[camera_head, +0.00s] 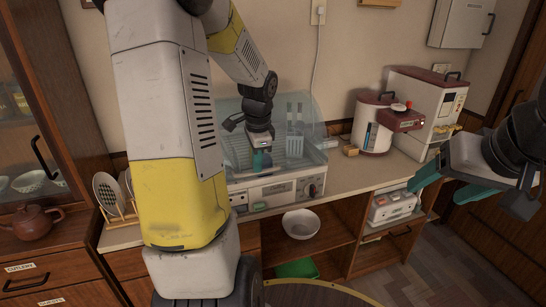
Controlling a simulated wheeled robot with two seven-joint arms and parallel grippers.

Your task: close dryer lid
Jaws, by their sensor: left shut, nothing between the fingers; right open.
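The dish dryer (274,191) stands on the counter, with a white front panel and a knob at its right. Its clear lid (317,129) shows at the back and right side; how far it is raised is hard to tell. White slotted utensils (295,138) show at the dryer. My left gripper (262,161) is shut and empty, pointing down over the dryer's front part. Whether it touches the dryer or lid is unclear. My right gripper (447,184) is open and empty at the far right, away from the dryer. My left arm hides the dryer's left side.
A plate rack (121,216) stands left of the dryer. A white and red rice dispenser (373,124) and another appliance (428,110) stand to the right. A white bowl (301,224) is in the shelf below. A teapot (33,222) is at the left cabinet.

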